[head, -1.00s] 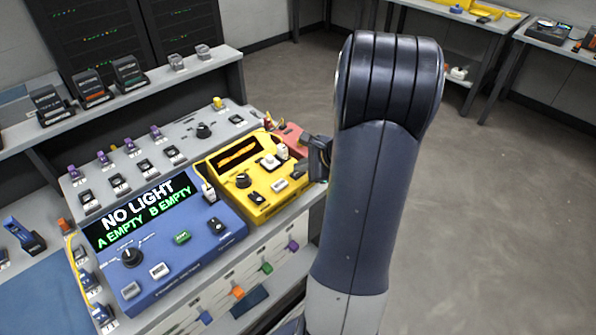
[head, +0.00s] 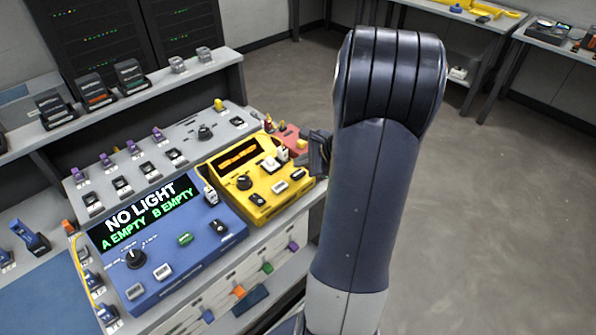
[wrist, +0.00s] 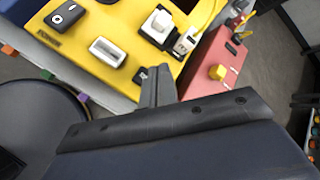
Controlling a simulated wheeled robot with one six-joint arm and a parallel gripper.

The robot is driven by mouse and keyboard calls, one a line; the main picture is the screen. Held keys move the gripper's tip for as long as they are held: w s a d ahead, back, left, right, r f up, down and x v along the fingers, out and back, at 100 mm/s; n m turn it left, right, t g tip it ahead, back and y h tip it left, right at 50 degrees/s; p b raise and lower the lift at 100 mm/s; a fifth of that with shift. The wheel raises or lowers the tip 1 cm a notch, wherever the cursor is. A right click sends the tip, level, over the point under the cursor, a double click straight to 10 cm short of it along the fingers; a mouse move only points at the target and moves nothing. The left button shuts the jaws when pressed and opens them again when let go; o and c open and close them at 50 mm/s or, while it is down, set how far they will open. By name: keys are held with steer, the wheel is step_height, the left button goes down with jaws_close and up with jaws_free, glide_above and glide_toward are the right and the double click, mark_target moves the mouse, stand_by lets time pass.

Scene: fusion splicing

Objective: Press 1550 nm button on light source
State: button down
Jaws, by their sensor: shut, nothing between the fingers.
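The yellow device (head: 222,187), which I take to be the light source, stands right of the blue meter (head: 225,238). It has an orange-lit display, a black knob (head: 244,182) and a row of front buttons: a black one (head: 257,199), a white one (head: 279,187) and a dark one at the right (head: 297,174). I cannot read the wavelength labels. My gripper (head: 320,152) is at its right end, partly hidden by my arm. In the wrist view my gripper (wrist: 157,78) is shut and empty, its tips beside the dark button (wrist: 140,75). Contact cannot be told.
A red box (wrist: 203,85) with a yellow knob adjoins the yellow device on the right. The blue meter reads NO LIGHT. Open floor (head: 500,200) lies to the right.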

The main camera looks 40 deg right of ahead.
mark_target(302, 175)
step_height(302, 175, up, 4)
steer(key=p, duration=0.2)
steer(key=shift+r+p, duration=0.1)
steer(key=shift+p, duration=0.3)
stand_by(0.5)
